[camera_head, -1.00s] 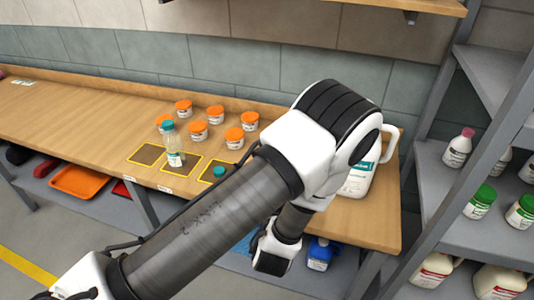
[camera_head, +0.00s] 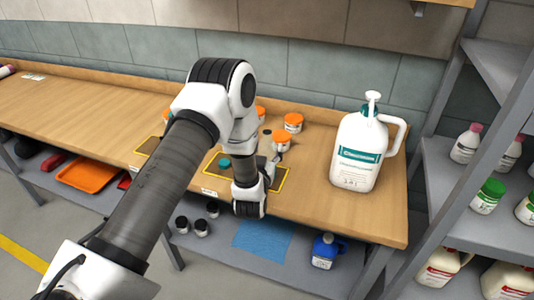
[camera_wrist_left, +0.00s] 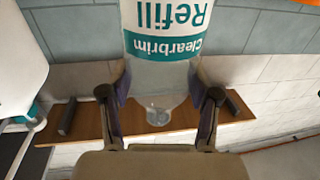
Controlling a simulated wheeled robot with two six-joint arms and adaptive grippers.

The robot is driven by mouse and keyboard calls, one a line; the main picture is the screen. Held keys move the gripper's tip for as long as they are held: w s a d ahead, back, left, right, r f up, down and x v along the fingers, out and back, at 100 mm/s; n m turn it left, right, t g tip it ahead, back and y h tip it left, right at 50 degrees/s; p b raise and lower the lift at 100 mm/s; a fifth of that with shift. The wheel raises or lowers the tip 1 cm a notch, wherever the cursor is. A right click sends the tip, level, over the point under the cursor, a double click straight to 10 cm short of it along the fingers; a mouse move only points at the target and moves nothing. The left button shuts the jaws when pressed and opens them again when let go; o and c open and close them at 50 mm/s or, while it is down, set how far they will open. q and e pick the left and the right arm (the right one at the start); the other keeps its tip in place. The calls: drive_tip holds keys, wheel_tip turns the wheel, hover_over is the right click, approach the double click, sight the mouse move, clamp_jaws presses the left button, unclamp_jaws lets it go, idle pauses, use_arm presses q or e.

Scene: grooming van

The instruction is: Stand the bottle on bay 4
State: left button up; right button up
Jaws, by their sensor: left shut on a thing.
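My left gripper (camera_wrist_left: 160,112) is shut on a clear bottle with a white and teal "Clearbrim Refill" label (camera_wrist_left: 165,28), which reads upside down in the left wrist view. In the head view my left gripper (camera_head: 266,172) is low over the bench at the rightmost yellow-outlined bay (camera_head: 283,180), partly covering it. My arm hides the held bottle there; I cannot tell if it touches the bay. A small teal cap-like thing (camera_head: 224,163) is on the dark bay to the left. Bay numbers are unreadable. My right gripper is out of view.
A large white pump jug (camera_head: 358,150) stands right of the bays, and also shows in the left wrist view (camera_wrist_left: 20,65). Orange-lidded jars (camera_head: 293,122) stand behind the bays. A grey shelf (camera_head: 455,205) is at the right. Bench (camera_head: 325,205) is clear before the jug.

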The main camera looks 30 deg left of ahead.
use_arm(q)
drive_tip(key=shift+w, duration=0.1)
drive_tip(key=o, duration=1.2)
drive_tip(key=shift+o, duration=0.2)
drive_tip(key=shift+s+r, duration=0.2)
drive_tip(key=shift+f, duration=0.1)
